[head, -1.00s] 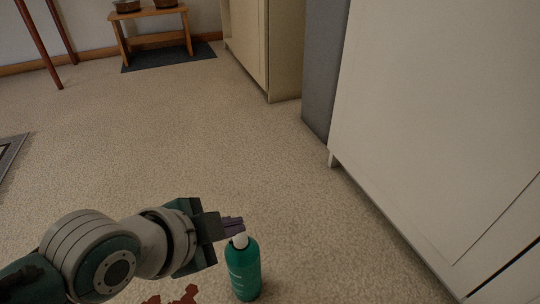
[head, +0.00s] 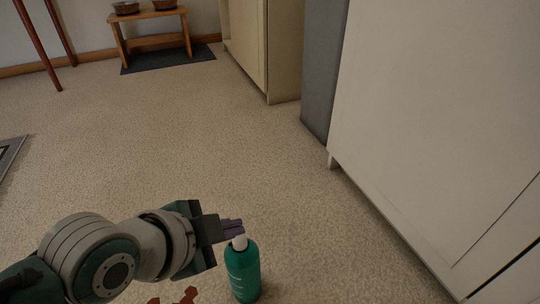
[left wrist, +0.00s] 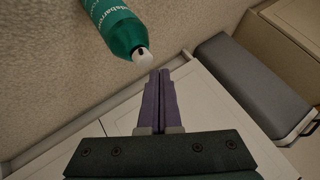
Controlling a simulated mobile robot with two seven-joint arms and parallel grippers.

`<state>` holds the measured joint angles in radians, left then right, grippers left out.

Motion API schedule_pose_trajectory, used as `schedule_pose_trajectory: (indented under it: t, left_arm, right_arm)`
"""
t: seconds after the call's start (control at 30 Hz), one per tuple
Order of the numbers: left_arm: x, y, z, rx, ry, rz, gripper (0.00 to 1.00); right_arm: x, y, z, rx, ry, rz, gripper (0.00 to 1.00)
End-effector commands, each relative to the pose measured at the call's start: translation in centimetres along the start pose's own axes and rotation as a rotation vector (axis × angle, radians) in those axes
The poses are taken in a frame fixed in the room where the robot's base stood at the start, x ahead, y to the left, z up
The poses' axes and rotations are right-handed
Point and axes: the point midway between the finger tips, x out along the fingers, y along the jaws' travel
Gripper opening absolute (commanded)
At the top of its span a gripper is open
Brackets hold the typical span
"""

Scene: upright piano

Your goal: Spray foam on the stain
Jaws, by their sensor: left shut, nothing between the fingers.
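A green spray bottle (head: 244,272) with a white cap stands upright on the carpeted floor at the bottom middle of the head view. It also shows in the left wrist view (left wrist: 117,24), its white nozzle just beyond my fingertips. My left gripper (head: 238,229) is shut and empty, its purple fingers at the bottle's white top. I cannot tell whether they touch it. In the left wrist view the two fingers (left wrist: 160,76) lie together. A reddish-brown stain (head: 178,297) shows in part at the bottom edge, left of the bottle. My right gripper is not in view.
A large white cabinet (head: 430,130) stands on the right, with a grey panel (head: 322,70) and a cream cabinet (head: 262,50) behind it. A wooden bench (head: 150,27) with bowls stands on a dark mat at the back. The carpet between is clear.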

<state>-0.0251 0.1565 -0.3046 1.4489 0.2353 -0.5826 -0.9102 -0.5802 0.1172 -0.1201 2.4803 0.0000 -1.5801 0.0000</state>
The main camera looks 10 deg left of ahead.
Motion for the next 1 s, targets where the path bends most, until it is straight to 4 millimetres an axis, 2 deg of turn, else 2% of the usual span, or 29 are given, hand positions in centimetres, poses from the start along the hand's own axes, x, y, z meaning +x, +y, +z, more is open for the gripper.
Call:
schedule_pose_trajectory:
  t: [1.0]
  left_arm:
    - [0.60,0.43,0.44,0.000,0.000,0.000,0.00]
  right_arm:
    - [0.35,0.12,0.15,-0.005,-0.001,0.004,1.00]
